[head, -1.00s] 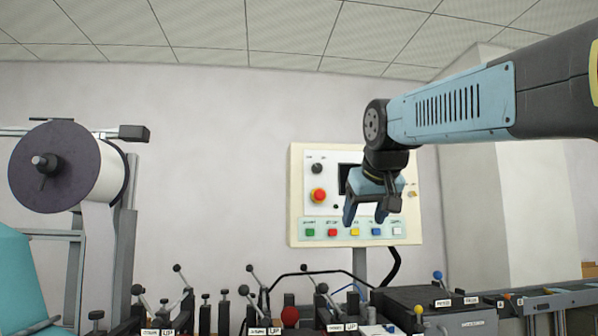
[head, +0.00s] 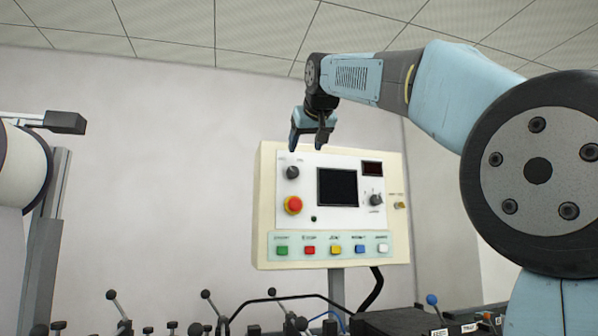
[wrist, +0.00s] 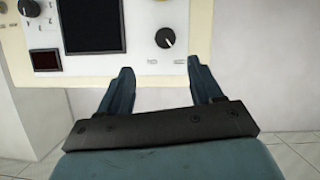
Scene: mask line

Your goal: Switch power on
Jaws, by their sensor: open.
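A cream control panel (head: 263,225) stands on a post in the middle of the head view. A black rotary knob (head: 292,172) sits at its upper left, with small unreadable markings above it. In the wrist view, which is upside down relative to the head view, the same knob (wrist: 165,38) shows with a white pointer line, just beyond the fingertips. My gripper (head: 307,147) is open and empty, pointing down near the panel's top edge, above the knob. Its two fingers also show in the wrist view (wrist: 160,68), apart from the knob.
The panel also carries a red emergency button (head: 293,205), a dark screen (head: 338,187), a selector knob (head: 375,199) and a row of coloured buttons (head: 335,249). Levers (head: 209,297) stand below. A white roll (head: 25,168) is at left. The wall above is clear.

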